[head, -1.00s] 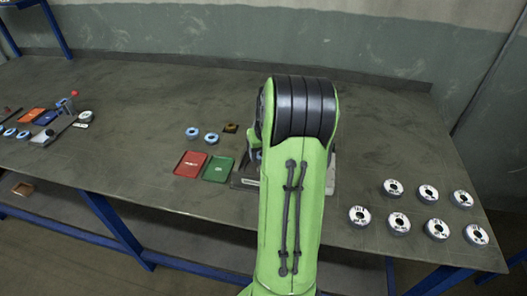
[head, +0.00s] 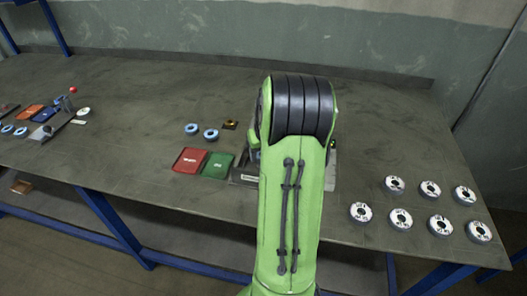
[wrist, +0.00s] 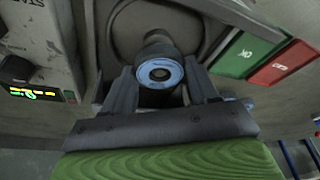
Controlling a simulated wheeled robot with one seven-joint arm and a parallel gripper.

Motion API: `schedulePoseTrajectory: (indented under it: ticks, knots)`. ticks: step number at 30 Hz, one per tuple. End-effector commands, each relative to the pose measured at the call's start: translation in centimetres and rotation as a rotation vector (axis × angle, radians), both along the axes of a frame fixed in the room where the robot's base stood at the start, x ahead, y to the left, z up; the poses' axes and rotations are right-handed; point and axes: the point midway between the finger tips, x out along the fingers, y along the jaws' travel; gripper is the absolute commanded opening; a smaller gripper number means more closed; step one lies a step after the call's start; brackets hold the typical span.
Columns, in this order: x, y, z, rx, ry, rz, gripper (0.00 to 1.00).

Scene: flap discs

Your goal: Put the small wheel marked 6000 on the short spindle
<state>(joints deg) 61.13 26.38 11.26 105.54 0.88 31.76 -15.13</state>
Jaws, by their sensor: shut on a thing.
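In the wrist view my gripper (wrist: 158,82) is shut on a small wheel (wrist: 160,72) with a blue ring face and a dark hole in its middle. Its marking is too small to read. A dark rounded part (wrist: 158,42) shows directly behind the wheel, over a round recess in a grey machine. I cannot tell whether this part is the short spindle, or whether the wheel touches it. In the head view my green arm hides the gripper, the held wheel and most of the machine (head: 243,176).
A red tray (head: 190,160) and a green tray (head: 217,165) lie left of the machine. Several white-faced wheels (head: 401,219) lie at right. A lit display (wrist: 36,93) is at left in the wrist view.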

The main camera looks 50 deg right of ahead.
Motion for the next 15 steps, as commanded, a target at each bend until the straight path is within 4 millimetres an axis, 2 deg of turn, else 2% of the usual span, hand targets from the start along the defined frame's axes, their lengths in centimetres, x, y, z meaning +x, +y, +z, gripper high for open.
schedulePoseTrajectory:
  ticks: [15]
  knots:
    - [0.0, 0.0, -1.7, 0.001, 0.000, 0.001, 0.26]
